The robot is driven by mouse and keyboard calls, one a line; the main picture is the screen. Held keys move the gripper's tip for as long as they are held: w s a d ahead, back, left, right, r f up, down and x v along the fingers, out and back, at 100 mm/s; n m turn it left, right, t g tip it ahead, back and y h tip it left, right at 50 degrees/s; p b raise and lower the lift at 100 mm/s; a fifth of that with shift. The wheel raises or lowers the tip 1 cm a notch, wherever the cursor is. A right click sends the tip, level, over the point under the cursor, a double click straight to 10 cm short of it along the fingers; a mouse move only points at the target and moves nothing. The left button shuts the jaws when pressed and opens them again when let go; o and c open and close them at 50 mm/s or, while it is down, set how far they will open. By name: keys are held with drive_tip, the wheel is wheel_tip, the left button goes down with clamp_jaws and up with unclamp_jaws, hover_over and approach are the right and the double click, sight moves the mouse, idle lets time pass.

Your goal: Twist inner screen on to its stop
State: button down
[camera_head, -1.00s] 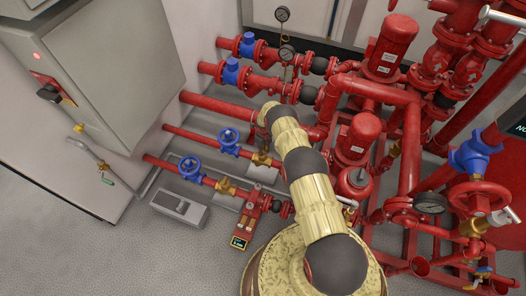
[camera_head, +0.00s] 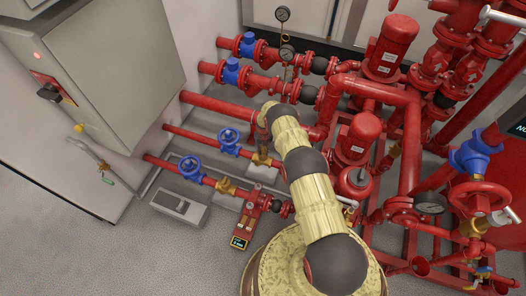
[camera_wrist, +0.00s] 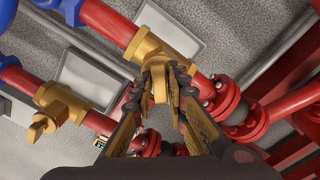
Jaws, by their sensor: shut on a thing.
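The inner screen is a brass fitting on the farther of two small red pipes; its body (camera_wrist: 163,38) is at the upper middle of the wrist view, and it shows partly beside my arm in the head view (camera_head: 262,159). My gripper (camera_wrist: 160,86) is shut on the brass end piece of the inner screen, one finger on each side. The fingers hide part of that piece, so its exact angle cannot be told. In the head view my arm hides the grip. A second brass screen (camera_wrist: 62,108) with a flat tab sits on the nearer pipe, apart from my gripper.
Blue handwheels (camera_head: 190,167) stand on the small pipes to the left. Red flanges (camera_wrist: 237,103) lie close to the right of my gripper. Red pumps (camera_head: 359,137) and thick pipes crowd the right.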

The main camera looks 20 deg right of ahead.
drive_tip(key=c, duration=1.7)
unclamp_jaws()
drive_tip(key=shift+r+p, duration=1.2)
drive_tip(key=shift+r, duration=1.85)
drive_tip(key=shift+d, duration=0.1)
drive_tip(key=shift+c, duration=0.5)
